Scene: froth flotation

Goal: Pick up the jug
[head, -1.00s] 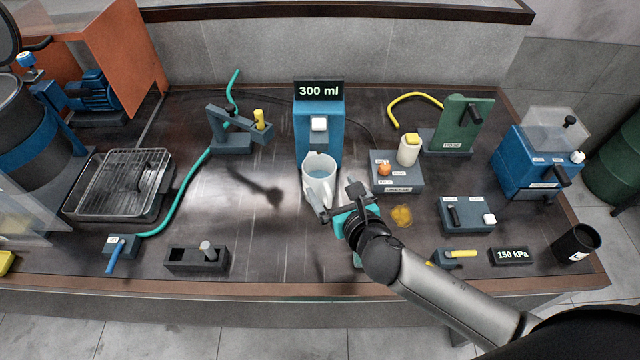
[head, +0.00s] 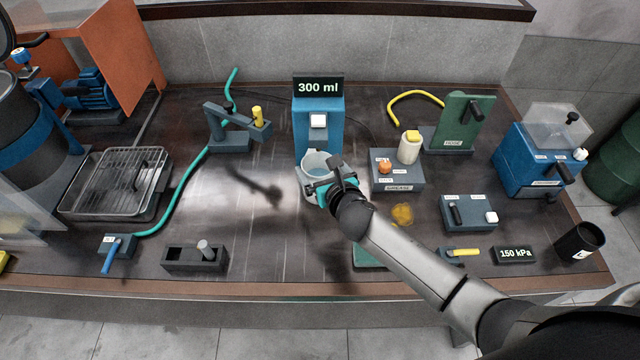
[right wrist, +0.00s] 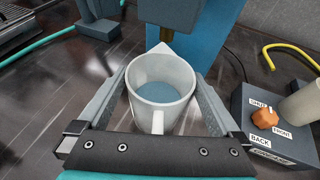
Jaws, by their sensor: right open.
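The white jug (head: 316,161) stands upright on the dark bench in front of the blue dispenser (head: 318,128), whose sign reads 300 ml. It holds pale blue liquid, and in the right wrist view the jug (right wrist: 161,85) shows its spout facing the dispenser and its handle facing my gripper. My right gripper (head: 322,187) is at the jug's near side and partly hides it. In the right wrist view the open fingers of the gripper (right wrist: 161,100) lie on both sides of the jug, with a narrow gap visible. My left gripper is not in view.
A grey box with an orange knob (head: 385,167) and a white bottle (head: 409,148) stands close to the right of the jug. A teal hose (head: 185,185) runs along the left. The bench between the hose and the jug is clear.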

